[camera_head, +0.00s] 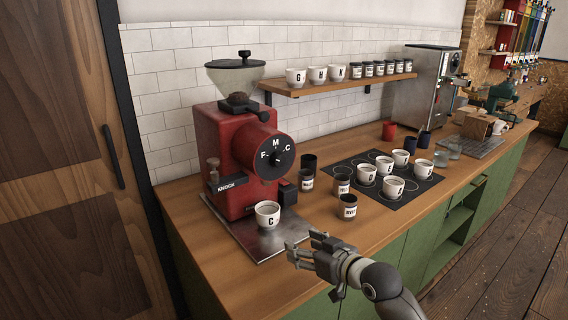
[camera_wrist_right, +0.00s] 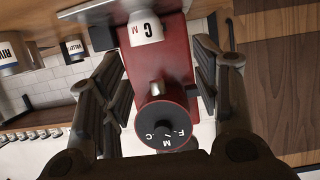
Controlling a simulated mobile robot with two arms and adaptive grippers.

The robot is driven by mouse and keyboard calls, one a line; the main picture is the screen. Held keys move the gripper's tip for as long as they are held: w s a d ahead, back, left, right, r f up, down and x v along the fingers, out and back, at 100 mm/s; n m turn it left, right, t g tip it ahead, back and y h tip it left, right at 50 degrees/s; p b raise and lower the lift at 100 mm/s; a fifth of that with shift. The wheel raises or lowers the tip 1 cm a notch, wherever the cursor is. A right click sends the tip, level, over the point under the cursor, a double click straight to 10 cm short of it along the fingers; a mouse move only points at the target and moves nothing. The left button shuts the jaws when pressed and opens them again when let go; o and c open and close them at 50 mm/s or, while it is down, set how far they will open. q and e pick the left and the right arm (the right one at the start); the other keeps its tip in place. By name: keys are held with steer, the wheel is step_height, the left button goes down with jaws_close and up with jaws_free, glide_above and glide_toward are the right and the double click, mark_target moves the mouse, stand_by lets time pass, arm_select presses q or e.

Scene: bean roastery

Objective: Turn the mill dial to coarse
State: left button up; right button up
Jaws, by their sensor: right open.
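The red mill (camera_head: 225,155) stands on the counter, with a clear hopper on top. Its round black dial (camera_head: 272,153) faces forward, marked F at left, M at top and C at right. The pointer setting is too small to tell surely. In the right wrist view the dial (camera_wrist_right: 161,126) appears upside down, low between the fingers and beyond them. My right gripper (camera_head: 312,249) is open and empty, in front of the counter, below and right of the dial and apart from it. It also shows in the wrist view (camera_wrist_right: 155,65). My left gripper is out of view.
A white cup marked C (camera_head: 267,214) stands on the mill's metal tray (camera_head: 262,240). Several cups stand on a black mat (camera_head: 408,193) to the right, with dark canisters (camera_head: 307,181) between mat and mill. A wooden shelf (camera_head: 340,82) hangs above.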

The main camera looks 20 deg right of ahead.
mark_target(281, 162)
steer(key=w+d+r+t+y, duration=0.1)
steer(key=w+r+t, duration=0.15)
steer(key=r, duration=0.55)
steer(key=w+d+r+t+y, duration=0.1)
steer(key=w+d+r, duration=0.15)
steer(key=r, duration=0.55)
steer(key=x, duration=0.3)
steer(key=p+x, duration=0.1)
steer(key=x, duration=0.2)
steer(key=p+x, duration=0.1)
steer(key=x, duration=0.2)
steer(key=shift+s+a+f, duration=0.15)
steer(key=shift+a+f, duration=0.15)
steer(key=shift+x, duration=1)
steer(key=shift+f, duration=0.1)
steer(key=c, duration=1)
